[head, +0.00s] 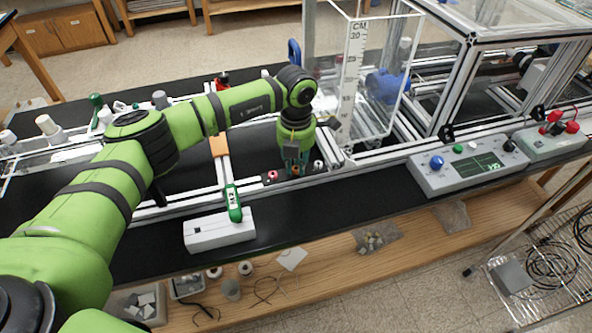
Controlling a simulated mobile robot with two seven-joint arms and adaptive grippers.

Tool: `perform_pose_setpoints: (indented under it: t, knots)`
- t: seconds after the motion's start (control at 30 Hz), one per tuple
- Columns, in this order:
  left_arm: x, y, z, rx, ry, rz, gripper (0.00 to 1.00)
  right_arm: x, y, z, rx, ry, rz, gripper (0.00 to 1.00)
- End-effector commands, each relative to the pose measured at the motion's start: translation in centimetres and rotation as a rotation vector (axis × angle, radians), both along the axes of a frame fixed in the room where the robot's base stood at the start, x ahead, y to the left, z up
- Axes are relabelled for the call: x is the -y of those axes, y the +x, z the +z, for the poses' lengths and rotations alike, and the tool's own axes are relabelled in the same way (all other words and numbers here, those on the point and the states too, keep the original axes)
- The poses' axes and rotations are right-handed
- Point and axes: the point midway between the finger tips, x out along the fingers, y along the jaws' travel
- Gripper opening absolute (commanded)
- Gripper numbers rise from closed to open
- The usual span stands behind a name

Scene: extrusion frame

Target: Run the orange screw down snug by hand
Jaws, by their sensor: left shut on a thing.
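My left gripper (295,168) points down at the aluminium extrusion rail (250,184) in the middle of the head view. Its fingers are shut around a small orange spot at the rail, which looks like the orange screw (296,171). The fingers hide most of the screw, so I cannot tell how far its head stands above the rail. A red-topped fastener (272,176) sits left of the fingers and another small fastener (318,166) sits right of them, both on the rail. My right gripper is out of view.
A green-handled tool (233,204) stands at a white box (220,231) in front of the rail. A clear tank with a scale (351,80) stands close on the right. A control box (468,165) lies further right. The black bench top in front of the rail is mostly clear.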

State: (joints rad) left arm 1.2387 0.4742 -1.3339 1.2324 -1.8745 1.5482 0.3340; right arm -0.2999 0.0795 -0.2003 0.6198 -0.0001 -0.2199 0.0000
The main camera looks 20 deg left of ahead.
Motion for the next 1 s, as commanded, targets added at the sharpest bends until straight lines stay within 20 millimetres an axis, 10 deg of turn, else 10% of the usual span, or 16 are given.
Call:
perform_pose_setpoints:
  t: [1.0]
  knots:
    - [0.0,0.1,0.1,0.006,0.0,-0.832,0.0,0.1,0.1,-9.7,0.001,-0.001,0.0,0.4]
